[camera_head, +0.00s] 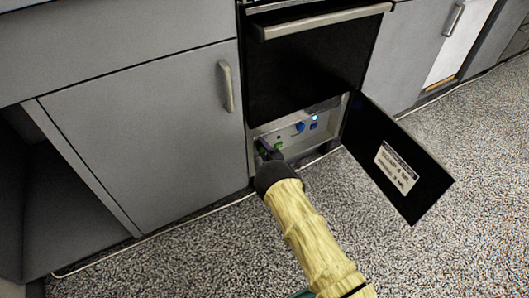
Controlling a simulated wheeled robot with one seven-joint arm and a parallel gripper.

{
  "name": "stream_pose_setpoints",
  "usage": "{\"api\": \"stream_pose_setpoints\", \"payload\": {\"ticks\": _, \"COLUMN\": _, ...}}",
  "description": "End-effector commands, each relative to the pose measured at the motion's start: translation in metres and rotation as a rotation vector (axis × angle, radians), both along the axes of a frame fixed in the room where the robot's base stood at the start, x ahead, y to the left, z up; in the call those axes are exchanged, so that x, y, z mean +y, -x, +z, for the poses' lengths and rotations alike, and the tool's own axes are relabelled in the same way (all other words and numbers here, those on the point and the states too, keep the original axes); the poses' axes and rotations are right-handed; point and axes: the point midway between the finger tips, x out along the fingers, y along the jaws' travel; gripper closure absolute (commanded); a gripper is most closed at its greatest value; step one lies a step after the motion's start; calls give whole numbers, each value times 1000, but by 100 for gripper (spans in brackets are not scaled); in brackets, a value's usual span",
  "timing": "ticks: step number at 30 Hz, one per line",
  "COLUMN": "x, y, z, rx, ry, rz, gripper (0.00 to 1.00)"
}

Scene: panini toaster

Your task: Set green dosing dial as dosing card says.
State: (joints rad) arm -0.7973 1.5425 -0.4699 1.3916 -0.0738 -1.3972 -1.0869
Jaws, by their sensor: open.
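The open compartment under the black appliance holds a light panel (290,133) with small green and blue controls. A green part (279,144) shows just right of my gripper's fingertips, and more green shows at the fingers. The green dial is partly covered, so I cannot read its setting. My gripper (267,148) is open at the left part of the panel, around or right beside the green dial; contact is unclear. A white card (397,167) with dark print is on the inside of the opened black door; its print is too small to read.
A blue dial (300,127) and a lit blue control (314,120) are on the panel's right. The black door (415,190) stands swung out to the right. A grey cabinet (150,130) borders the left. The speckled floor (210,250) is clear.

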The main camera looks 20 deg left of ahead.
Motion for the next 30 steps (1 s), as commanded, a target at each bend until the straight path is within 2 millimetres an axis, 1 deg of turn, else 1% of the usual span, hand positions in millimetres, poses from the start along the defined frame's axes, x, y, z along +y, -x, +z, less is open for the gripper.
{"api": "stream_pose_setpoints", "payload": {"ticks": 2, "x": 0, "y": 0, "z": 0, "rx": 0, "ry": 0, "rz": 0, "gripper": 38}}
{"api": "stream_pose_setpoints", "payload": {"ticks": 5, "x": 0, "y": 0, "z": 0, "rx": 0, "ry": 0, "rz": 0, "gripper": 56}}
{"api": "stream_pose_setpoints", "payload": {"ticks": 6, "x": 0, "y": 0, "z": 0, "rx": 0, "ry": 0, "rz": 0, "gripper": 64}}
{"api": "stream_pose_setpoints", "payload": {"ticks": 9, "x": 0, "y": 0, "z": 0, "rx": 0, "ry": 0, "rz": 0, "gripper": 83}}
{"api": "stream_pose_setpoints", "payload": {"ticks": 20, "x": -1, "y": 0, "z": 1, "rx": 27, "ry": -23, "rz": -1, "gripper": 83}}
{"api": "stream_pose_setpoints", "payload": {"ticks": 26, "x": -1, "y": 0, "z": 2, "rx": 92, "ry": -79, "rz": -1, "gripper": 83}}
{"api": "stream_pose_setpoints", "payload": {"ticks": 30, "x": -2, "y": 0, "z": 3, "rx": 165, "ry": -139, "rz": -2, "gripper": 83}}
